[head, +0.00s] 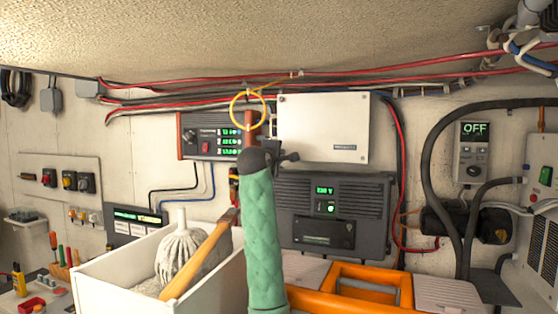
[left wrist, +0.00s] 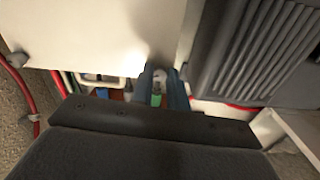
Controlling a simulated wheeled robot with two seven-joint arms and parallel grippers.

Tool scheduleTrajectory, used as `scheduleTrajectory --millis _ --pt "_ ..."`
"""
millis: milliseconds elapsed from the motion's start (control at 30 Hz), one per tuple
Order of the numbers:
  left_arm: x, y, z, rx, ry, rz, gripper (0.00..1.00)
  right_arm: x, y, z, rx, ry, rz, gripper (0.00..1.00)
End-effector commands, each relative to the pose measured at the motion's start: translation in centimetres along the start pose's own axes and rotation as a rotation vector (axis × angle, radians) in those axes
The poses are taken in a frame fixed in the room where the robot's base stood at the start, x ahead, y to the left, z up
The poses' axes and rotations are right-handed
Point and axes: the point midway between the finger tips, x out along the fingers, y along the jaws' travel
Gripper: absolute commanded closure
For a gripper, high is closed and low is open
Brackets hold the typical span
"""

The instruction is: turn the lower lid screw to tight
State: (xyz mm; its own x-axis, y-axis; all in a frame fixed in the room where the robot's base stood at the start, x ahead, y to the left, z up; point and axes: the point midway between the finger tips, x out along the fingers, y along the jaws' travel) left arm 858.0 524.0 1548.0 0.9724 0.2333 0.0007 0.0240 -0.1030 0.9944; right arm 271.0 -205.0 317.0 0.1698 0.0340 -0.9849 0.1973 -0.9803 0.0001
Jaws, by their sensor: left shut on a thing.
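The white lidded box (head: 325,125) is on the wall above the dark grey charger. A small dark screw shows at its upper left corner (head: 283,99). My left gripper (head: 290,157), at the end of my green-sleeved arm, is at the box's lower left corner. It is shut on the lower lid screw, which it mostly hides in the head view. In the left wrist view, a small pale piece (left wrist: 159,76) shows between the fingers, beside the box's white lid (left wrist: 90,30). The screw's turn position cannot be read. My right gripper is not in view.
The charger (head: 335,215) stands out close below the left gripper. A panel with green digits (head: 215,137) and a yellow ring (head: 248,108) are left of it. A white bin (head: 115,280) with a mop is lower left. An orange crate (head: 372,275) is below.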

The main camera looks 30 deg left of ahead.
Motion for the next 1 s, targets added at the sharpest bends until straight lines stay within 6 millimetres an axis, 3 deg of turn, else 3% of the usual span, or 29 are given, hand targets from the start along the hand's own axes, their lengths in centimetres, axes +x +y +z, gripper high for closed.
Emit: scheduleTrajectory --millis 333,900,933,1000 --pt "0.1 -0.2 0.1 0.146 -0.001 -0.003 1.0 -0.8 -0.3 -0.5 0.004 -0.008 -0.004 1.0" --pt "0.1 -0.2 0.1 0.172 -0.002 -0.003 1.0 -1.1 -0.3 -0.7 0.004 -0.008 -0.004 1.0" --pt "0.1 -0.2 0.1 0.172 -0.002 -0.003 0.79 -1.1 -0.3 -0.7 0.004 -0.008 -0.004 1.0" --pt "0.1 -0.2 0.1 0.172 -0.001 -0.003 0.65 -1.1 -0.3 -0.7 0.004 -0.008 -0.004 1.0"
